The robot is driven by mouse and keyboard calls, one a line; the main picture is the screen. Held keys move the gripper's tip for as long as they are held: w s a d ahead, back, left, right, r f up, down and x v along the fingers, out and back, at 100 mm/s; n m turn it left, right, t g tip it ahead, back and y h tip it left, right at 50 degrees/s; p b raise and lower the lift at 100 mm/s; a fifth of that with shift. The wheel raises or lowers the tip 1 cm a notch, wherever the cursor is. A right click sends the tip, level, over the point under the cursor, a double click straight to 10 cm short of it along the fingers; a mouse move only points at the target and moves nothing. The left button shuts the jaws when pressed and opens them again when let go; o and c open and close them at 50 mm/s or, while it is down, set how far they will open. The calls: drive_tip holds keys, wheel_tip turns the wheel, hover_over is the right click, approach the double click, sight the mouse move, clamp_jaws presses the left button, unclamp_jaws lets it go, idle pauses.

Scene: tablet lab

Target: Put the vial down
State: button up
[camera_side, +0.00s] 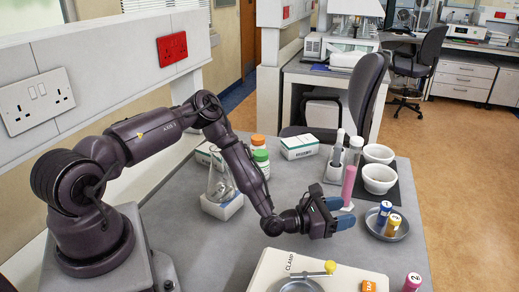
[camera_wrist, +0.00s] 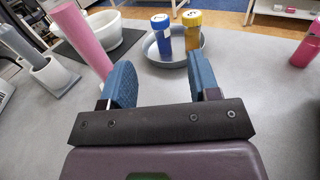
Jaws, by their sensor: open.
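My gripper (camera_side: 342,213) is open, with nothing between its blue fingers, low over the grey bench. In the wrist view, my gripper (camera_wrist: 162,80) points toward a round metal dish (camera_wrist: 150,53). A blue vial (camera_wrist: 161,36) and a yellow vial (camera_wrist: 191,30) stand upright in it, apart from the fingers. In the side view, the dish (camera_side: 371,229) with the blue vial (camera_side: 385,211) and yellow vial (camera_side: 393,225) is right of my gripper. A magenta vial (camera_side: 412,282) stands on the bench at the front right; it also shows in the wrist view (camera_wrist: 306,46).
A tall pink cylinder (camera_side: 348,186) stands close behind my gripper. White mortars (camera_side: 380,179) sit on a dark mat behind the dish. A pale clamp unit (camera_side: 268,271) lies in front. A glass flask (camera_side: 220,187), bottles and boxes stand further back.

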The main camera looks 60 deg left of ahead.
drive_tip(key=s+d+r+m+g+h, duration=0.5)
drive_tip(key=s+d+r+m+g, duration=0.15)
drive_tip(key=r+m, duration=0.4)
drive_tip(key=s+d+r+m+g+h, duration=0.5)
drive_tip(key=r+m+g, duration=0.3)
drive_tip(key=m, duration=0.4)
drive_tip(key=s+a+r+m+t+y, duration=0.1)
drive_tip(key=s+a+r+m+y, duration=0.4)
drive_tip(key=s, duration=0.5)
drive_tip(key=s+a+r+m+t+y, duration=0.1)
drive_tip(key=s+a+r+m+y, duration=0.4)
drive_tip(key=s+a+y, duration=0.4)
drive_tip(key=shift+s+a+r+m+t, duration=0.15)
drive_tip(key=shift+s+r+m+t, duration=0.25)
drive_tip(key=shift+r, duration=0.5)
